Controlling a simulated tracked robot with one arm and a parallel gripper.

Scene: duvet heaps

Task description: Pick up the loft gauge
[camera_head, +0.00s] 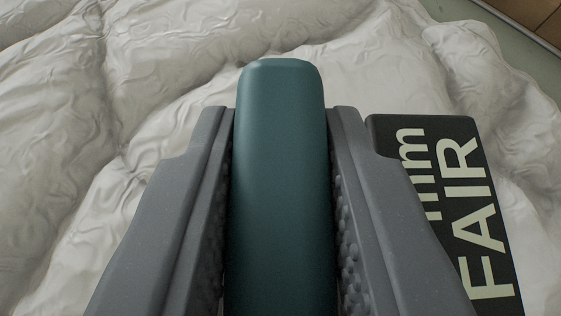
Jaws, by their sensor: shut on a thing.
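My gripper (283,115) is shut on a smooth teal bar with rounded edges (281,190), which stands between the two grey fingers and reaches past their tips. The lower end of the bar runs out of the picture. A black plate with pale lettering, "mm" and "FAIR" (480,215), shows just right of the right finger, which covers part of it. The marked plate looks like part of a loft gauge. I cannot tell whether the teal bar is joined to it, as the fingers hide the space between.
A white, puffy, creased duvet (90,130) fills most of the view beneath and around my gripper. At the top right corner there is a strip of greenish floor or surface (460,10) and a brown wooden edge (540,18).

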